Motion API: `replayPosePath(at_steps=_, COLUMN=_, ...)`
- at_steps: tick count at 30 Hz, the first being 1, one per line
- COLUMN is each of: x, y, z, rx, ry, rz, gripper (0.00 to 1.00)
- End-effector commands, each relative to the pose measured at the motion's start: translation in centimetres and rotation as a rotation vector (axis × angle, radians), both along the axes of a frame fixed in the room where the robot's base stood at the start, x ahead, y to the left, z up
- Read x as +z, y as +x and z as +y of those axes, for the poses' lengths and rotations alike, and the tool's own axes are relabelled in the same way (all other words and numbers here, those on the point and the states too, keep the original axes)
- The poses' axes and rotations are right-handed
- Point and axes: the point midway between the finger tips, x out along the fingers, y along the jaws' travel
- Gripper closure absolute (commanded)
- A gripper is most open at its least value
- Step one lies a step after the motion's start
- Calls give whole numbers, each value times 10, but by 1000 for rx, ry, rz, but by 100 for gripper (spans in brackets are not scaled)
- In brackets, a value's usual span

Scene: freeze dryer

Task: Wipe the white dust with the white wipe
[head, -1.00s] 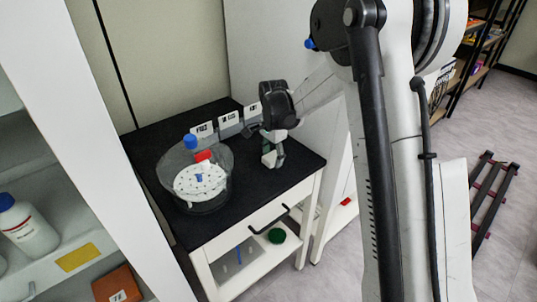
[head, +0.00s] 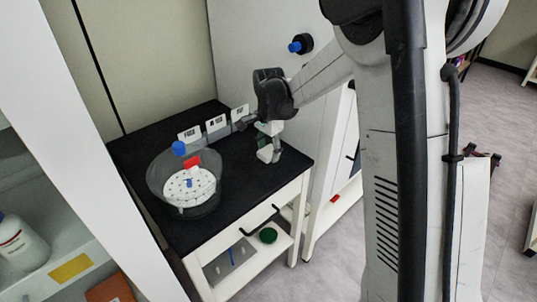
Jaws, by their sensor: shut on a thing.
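My gripper (head: 269,152) is small in the head view, low over the right part of the black tabletop (head: 230,203) of a white bench. It is shut on a small pale thing at its tips, which looks like the white wipe; the wipe's outline blends with the light grey fingers. I cannot tell whether it touches the tabletop. I cannot make out any white dust on the black surface; some of the top is hidden behind my gripper and the glass vessel.
A round glass vessel (head: 156,182) with a perforated white plate and blue and red parts stands left of my gripper. Several small labelled cards (head: 216,123) stand behind it. A round green thing (head: 268,235) lies on the shelf below. The front right tabletop is clear.

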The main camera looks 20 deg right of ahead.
Motion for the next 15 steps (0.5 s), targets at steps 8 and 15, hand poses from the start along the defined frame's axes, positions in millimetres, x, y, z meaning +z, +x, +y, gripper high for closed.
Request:
replayPosePath(at_steps=8, x=22, y=0, z=0, rx=0, ry=0, rz=0, gripper=86)
replayPosePath(at_steps=15, x=22, y=0, z=0, rx=0, ry=0, rz=0, gripper=86)
